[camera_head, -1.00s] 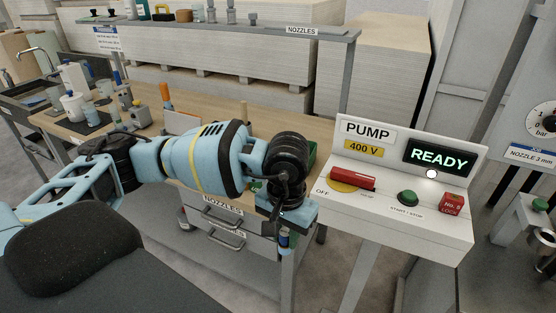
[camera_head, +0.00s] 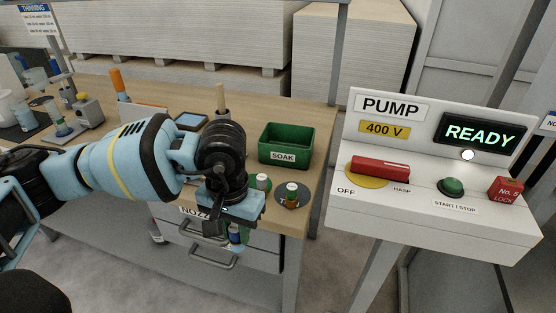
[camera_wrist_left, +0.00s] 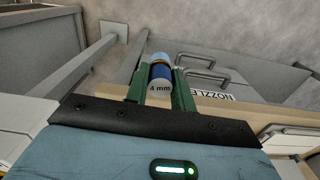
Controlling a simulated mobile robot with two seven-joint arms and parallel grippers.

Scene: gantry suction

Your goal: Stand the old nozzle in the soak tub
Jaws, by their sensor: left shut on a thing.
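My left gripper (camera_head: 237,236) points down in front of the bench's front edge, before the drawers. In the head view the nozzle is small and partly covered by the gripper. The green soak tub (camera_head: 286,155), labelled SOAK, stands on the bench beyond and to the right of the gripper. Its open top shows, and no nozzle can be seen inside. My right gripper is not in view.
The pump panel (camera_head: 440,180) is at right, across a gap.

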